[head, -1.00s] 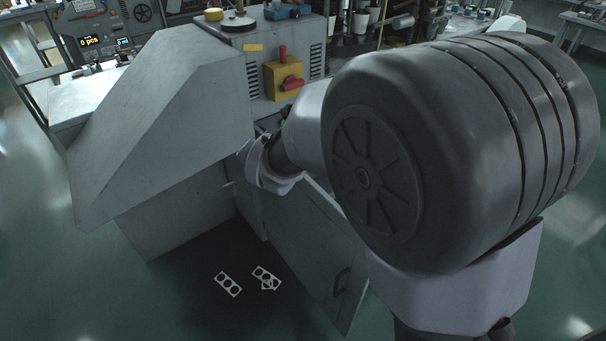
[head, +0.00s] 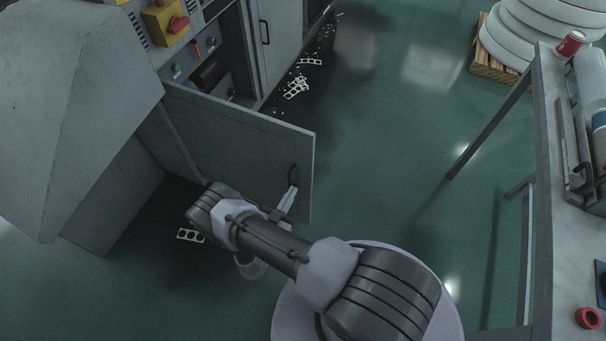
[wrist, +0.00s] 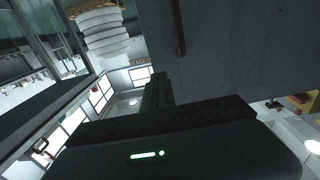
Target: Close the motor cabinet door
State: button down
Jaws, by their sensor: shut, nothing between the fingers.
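The motor cabinet door (head: 235,130) is a flat grey panel. It stands open, swung out from the grey machine, with a dark handle (head: 293,178) near its free edge. Part of the open cabinet (head: 212,50) shows behind the door's top edge. My gripper (head: 287,202) is shut and empty, close to the handle on the near face of the door; I cannot tell whether it touches. In the wrist view the gripper's fingers (wrist: 157,90) point up toward the door panel (wrist: 240,40), and a dark bar, likely the handle, shows above them.
A slanted grey machine housing (head: 70,110) stands at the left. A workbench (head: 548,150) with a red can (head: 570,43) runs along the right. White stacked rings (head: 530,30) stand on a pallet at the back. Punched strips (head: 190,236) lie on the floor. The middle floor is clear.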

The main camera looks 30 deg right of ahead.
aim_at(307, 166)
jog(key=b+x, duration=0.2)
jog(key=x, duration=0.7)
